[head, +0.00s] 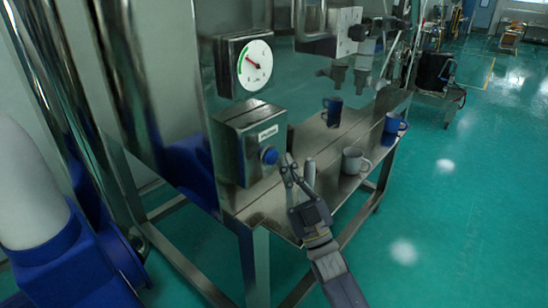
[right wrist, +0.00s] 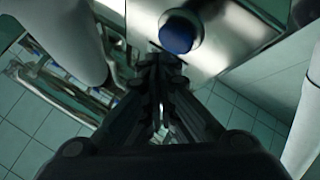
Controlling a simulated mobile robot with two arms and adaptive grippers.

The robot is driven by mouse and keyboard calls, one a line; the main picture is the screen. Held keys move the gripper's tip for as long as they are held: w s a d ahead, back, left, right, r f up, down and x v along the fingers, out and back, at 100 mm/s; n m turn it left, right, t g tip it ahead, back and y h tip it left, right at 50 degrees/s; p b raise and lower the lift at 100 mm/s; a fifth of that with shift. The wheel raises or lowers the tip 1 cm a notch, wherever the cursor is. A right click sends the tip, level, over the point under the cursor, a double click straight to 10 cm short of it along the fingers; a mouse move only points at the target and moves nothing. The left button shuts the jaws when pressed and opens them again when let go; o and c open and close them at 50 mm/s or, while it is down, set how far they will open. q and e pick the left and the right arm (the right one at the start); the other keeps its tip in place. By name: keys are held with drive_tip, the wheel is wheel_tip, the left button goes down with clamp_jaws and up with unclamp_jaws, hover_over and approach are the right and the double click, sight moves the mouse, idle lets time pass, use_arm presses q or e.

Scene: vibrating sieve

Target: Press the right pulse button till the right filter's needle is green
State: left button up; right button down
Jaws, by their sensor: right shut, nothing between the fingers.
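The blue pulse button (head: 269,156) sticks out of the front of a metal control box (head: 232,155) with a small label. It also shows in the right wrist view (right wrist: 178,34), just beyond my fingertips. The round white gauge (head: 254,66) hangs above the box. Its red needle points to the upper left; a green band lies along the left of the dial. I cannot tell exactly whether the needle is on the green. My right gripper (head: 289,163) is shut and empty, close to the right of the button; contact is not clear. My left gripper is out of view.
A metal shelf (head: 270,203) extends below the box. On it stand a grey mug (head: 353,161), a dark blue mug (head: 331,111) and a blue mug (head: 393,123). Metal fittings (head: 345,35) hang above. The green floor (head: 460,210) at the right is open.

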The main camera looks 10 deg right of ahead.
drive_tip(key=s+d, duration=0.1)
drive_tip(key=s, duration=0.1)
drive_tip(key=s+d+p, duration=0.1)
drive_tip(key=s+d, duration=0.1)
drive_tip(key=shift+p, duration=0.3)
drive_tip(key=shift+d, duration=0.15)
idle(0.6)
